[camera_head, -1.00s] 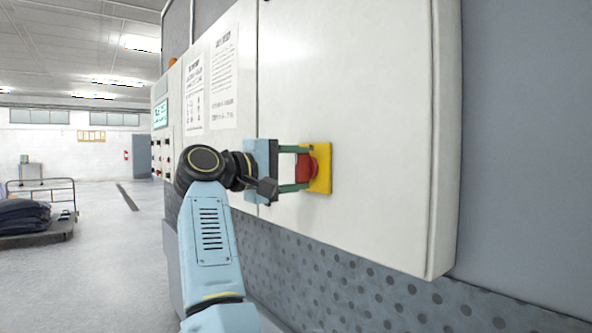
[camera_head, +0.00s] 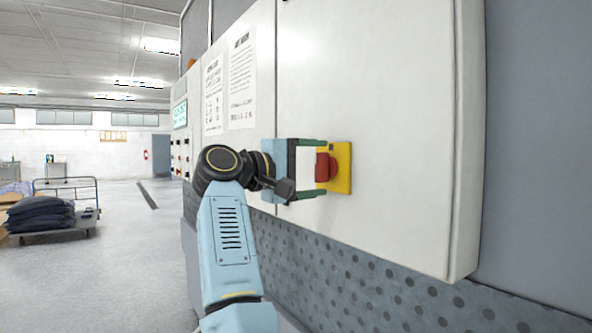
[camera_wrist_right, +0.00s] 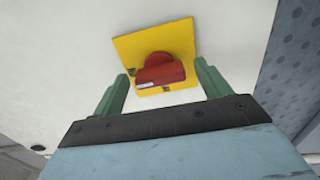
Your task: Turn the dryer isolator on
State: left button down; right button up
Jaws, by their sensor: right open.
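The dryer isolator is a red rotary knob (camera_head: 323,167) on a square yellow plate (camera_head: 344,168) on the white cabinet door. My right gripper (camera_head: 313,168) is open in front of it, one finger above the knob and one below. In the right wrist view the red knob (camera_wrist_right: 160,74) lies between the two green fingers (camera_wrist_right: 163,93), with a gap on each side. Its raised handle runs roughly left to right there, slightly tilted. The yellow plate (camera_wrist_right: 180,38) shows behind it. My left gripper is not in view.
The white cabinet door (camera_head: 380,80) has a right edge and a lower edge standing out from the grey wall. Printed notices (camera_head: 241,80) hang left of the knob. A cart with dark folded cloth (camera_head: 40,213) stands far left on open floor.

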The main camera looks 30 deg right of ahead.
jog(key=s+a, duration=0.1)
jog(key=a, duration=1.2)
